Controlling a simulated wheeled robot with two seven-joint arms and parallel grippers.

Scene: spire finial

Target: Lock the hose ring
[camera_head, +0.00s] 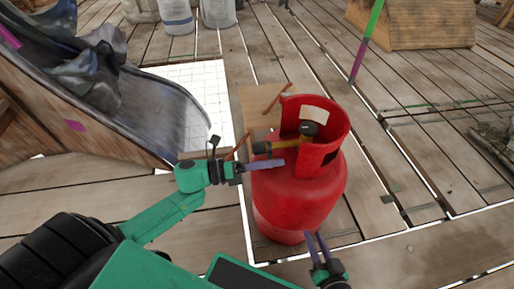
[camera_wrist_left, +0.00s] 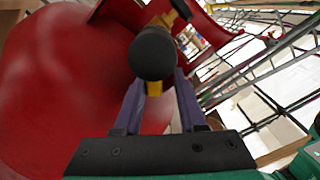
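A red gas cylinder (camera_head: 297,195) stands upright on the deck with a red collar around its top. A brass-yellow valve fitting (camera_head: 283,145) reaches left from the collar, with a black ring (camera_head: 262,147) at its outer end and a black knob (camera_head: 309,128) at the other. My left gripper (camera_head: 280,162) is just below the fitting at the cylinder's left. In the left wrist view its purple fingers (camera_wrist_left: 157,90) are apart, with the round black end (camera_wrist_left: 153,54) over their tips; contact cannot be told. My right gripper (camera_head: 316,238) is open and empty, low in front of the cylinder.
A slide-like curved panel (camera_head: 150,105) stands at the left. A green and purple pole (camera_head: 367,40) and a wooden structure (camera_head: 420,25) are at the back right. The deck at right is mostly clear.

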